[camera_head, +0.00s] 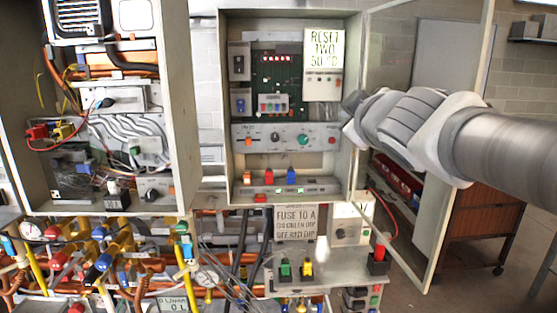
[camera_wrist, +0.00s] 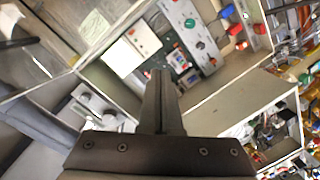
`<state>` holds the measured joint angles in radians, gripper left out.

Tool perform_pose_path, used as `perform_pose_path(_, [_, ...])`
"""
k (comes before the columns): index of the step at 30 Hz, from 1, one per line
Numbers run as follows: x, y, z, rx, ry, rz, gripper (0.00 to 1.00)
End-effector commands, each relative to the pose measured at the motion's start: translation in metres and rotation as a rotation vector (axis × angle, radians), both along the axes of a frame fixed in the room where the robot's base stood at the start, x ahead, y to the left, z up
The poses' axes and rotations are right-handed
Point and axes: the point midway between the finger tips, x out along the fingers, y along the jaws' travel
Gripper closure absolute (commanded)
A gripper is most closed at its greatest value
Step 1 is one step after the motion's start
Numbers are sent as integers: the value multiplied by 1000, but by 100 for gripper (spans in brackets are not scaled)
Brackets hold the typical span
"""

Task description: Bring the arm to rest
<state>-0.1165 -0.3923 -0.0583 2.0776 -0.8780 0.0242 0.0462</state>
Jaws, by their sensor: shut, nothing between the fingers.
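My arm (camera_head: 415,125) comes in from the right in the head view, in front of the open door of the middle cabinet. Its far end is by the cabinet's right edge, and the fingers cannot be made out there. In the wrist view my gripper (camera_wrist: 161,80) is shut and empty, its fingers together. Beyond the fingers is the open middle cabinet (camera_head: 223,110), with its control panel, knobs and coloured switches; its control panel (camera_wrist: 190,30) also shows in the wrist view. No contact between the fingers and the cabinet can be made out.
The open glazed door (camera_head: 432,225) stands right of the cabinet, close to my arm. A second open cabinet (camera_head: 178,120) with wiring is at the left. Pipes and valves (camera_head: 90,255) fill the lower left. A brown cabinet (camera_head: 490,225) stands at the right, with bare floor near it.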

Motion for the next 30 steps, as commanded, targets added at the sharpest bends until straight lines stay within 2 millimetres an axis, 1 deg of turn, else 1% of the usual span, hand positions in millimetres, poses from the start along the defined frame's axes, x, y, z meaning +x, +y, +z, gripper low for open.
perform_pose_path(1, [-18,-18,-23,73,72,-83,100])
perform_pose_path(2, [-29,-27,-38,119,121,-130,100])
perform_pose_path(3, [-44,-37,-60,176,188,-189,100])
perform_pose_path(5, [-71,-47,-94,265,297,-270,100])
perform_pose_path(6, [-90,-51,-117,321,372,-319,100])
perform_pose_path(8, [-120,-52,-150,404,485,-382,100])
perform_pose_path(9, [-139,-50,-170,453,556,-415,100])
perform_pose_path(12, [-180,-40,-209,554,711,-474,100])
perform_pose_path(13, [-190,-36,-218,578,751,-486,100])
perform_pose_path(15, [-210,-28,-234,622,825,-503,100])
perform_pose_path(18, [-227,-20,-246,661,890,-517,100])
perform_pose_path(19, [-230,-19,-248,667,902,-519,100])
perform_pose_path(22, [-233,-17,-251,674,915,-521,100])
perform_pose_path(30, [-233,-18,-250,674,913,-520,100])
